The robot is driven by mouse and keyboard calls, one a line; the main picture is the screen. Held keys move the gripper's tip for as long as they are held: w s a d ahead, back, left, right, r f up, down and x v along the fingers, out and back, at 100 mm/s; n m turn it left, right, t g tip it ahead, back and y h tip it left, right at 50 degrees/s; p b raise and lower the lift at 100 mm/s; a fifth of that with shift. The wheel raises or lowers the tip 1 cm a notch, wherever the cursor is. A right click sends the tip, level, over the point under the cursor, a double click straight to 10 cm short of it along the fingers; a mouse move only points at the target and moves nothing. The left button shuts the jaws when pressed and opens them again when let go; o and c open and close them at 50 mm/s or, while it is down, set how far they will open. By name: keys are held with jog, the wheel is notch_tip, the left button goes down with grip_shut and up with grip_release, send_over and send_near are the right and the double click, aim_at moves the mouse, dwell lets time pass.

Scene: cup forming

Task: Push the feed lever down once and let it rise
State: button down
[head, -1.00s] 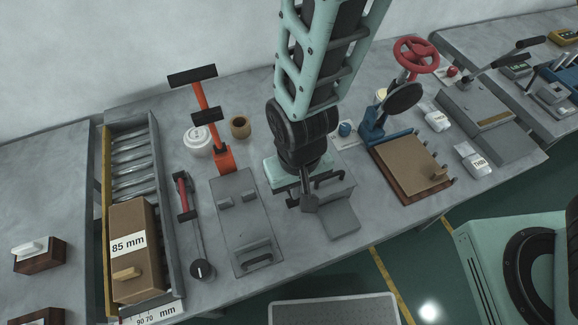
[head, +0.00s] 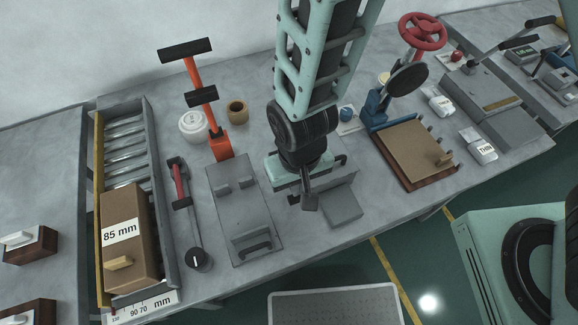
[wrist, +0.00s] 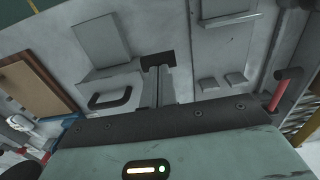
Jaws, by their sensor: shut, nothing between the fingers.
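Nothing in view is labelled as the feed lever, and I cannot tell which handle it is. An orange lever (head: 205,100) with black crossbars stands raised behind a grey plate unit (head: 240,218). A lever with a red grip (head: 179,182) lies left of that plate, with a black knob (head: 198,259) at its front end. The red grip also shows at the right of the wrist view (wrist: 279,96). My gripper (head: 309,203) is shut and empty, right of the plate and beside a grey block unit (head: 344,205). Its fingers show in the wrist view (wrist: 158,68).
A roller tray (head: 98,215) holding a brown 85 mm block (head: 124,243) stands at the left. A white pot (head: 193,124) and a brown cup (head: 237,111) stand behind. A blue-framed press with a tan board (head: 412,155) and a red wheel (head: 422,30) are at the right.

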jog(key=shift+s+f+b, duration=0.15)
jog(key=shift+f+b, duration=0.95)
jog(key=shift+f, duration=0.65)
notch_tip(320, 180, up, 11)
jog(key=p, duration=1)
jog(key=shift+r, duration=0.1)
jog(key=s+d+r+n+b, duration=0.4)
jog(key=s+d+r+b, duration=0.1)
jog(key=d+r+b, duration=0.4)
notch_tip(320, 180, up, 3)
jog(key=shift+d+f+y, duration=0.1)
jog(key=shift+d+y, duration=0.2)
jog(key=shift+d, duration=0.45)
dwell(0.4)
